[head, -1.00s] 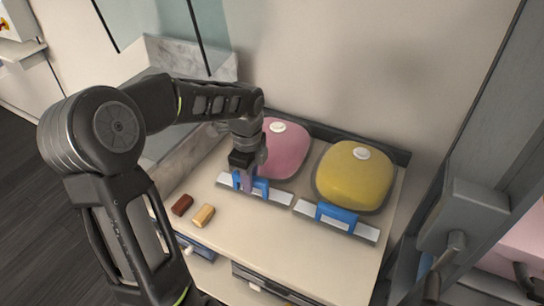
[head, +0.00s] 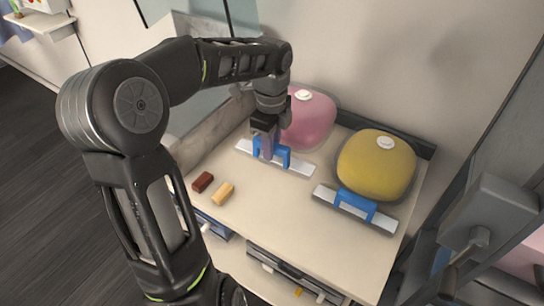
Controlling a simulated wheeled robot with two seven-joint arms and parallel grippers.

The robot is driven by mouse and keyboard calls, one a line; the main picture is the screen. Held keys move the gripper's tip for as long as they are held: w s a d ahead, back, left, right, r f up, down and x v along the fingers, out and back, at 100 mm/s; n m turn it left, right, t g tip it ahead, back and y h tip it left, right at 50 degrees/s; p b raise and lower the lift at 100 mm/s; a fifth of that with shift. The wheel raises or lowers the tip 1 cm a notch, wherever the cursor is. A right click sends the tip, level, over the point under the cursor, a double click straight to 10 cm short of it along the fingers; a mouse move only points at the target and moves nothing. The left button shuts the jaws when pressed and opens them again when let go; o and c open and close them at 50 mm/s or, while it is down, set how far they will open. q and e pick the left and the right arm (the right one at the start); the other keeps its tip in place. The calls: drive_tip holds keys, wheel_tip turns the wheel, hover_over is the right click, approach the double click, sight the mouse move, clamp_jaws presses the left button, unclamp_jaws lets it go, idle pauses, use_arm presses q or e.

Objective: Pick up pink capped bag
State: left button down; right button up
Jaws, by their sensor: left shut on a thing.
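The pink bag (head: 308,122) with a white cap (head: 303,95) is at the back left of the cream worktop. A pale bar (head: 296,167) with a blue handle (head: 283,157) is at its front edge. My left gripper (head: 266,150) points down at this handle and is shut on it. Its fingers and wrist hide part of the handle and the bag's left side. I cannot tell for sure whether the bag is clear of the worktop. My right gripper is out of view.
A yellow bag (head: 377,168) with a white cap and its own blue-handled bar (head: 357,208) stands to the right. A dark red block (head: 203,182) and a tan block (head: 223,194) lie at the front left. A grey post (head: 488,212) is at the right.

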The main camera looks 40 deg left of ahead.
use_arm(q)
wheel_tip(320, 180, up, 5)
drive_tip(key=shift+f, duration=0.15)
idle(0.7)
